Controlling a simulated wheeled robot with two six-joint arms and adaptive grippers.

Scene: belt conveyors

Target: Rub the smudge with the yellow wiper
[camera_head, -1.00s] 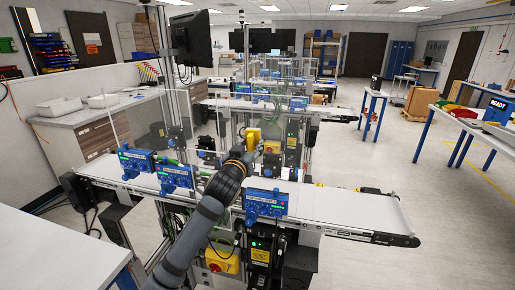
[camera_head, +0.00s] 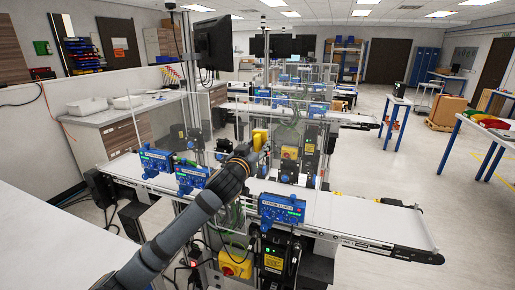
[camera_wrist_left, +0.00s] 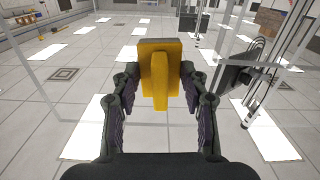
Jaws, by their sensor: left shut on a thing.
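The yellow wiper (camera_head: 260,137) is in my left gripper (camera_head: 254,149), above the near conveyor. In the left wrist view the wiper (camera_wrist_left: 160,75) stands between the two dark fingers of the left gripper (camera_wrist_left: 160,97), its yellow handle facing the camera. A clear upright panel (camera_head: 312,130) stands beyond the wiper, over the conveyor line. I cannot make out the smudge with certainty. I cannot tell whether the wiper touches the panel. My right gripper does not show.
The near white conveyor belt (camera_head: 350,215) crosses in front, with blue control boxes (camera_head: 282,208) along its edge. A thin upright post and a black monitor (camera_head: 215,48) rise at the left. A pale table (camera_head: 60,235) fills the lower left.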

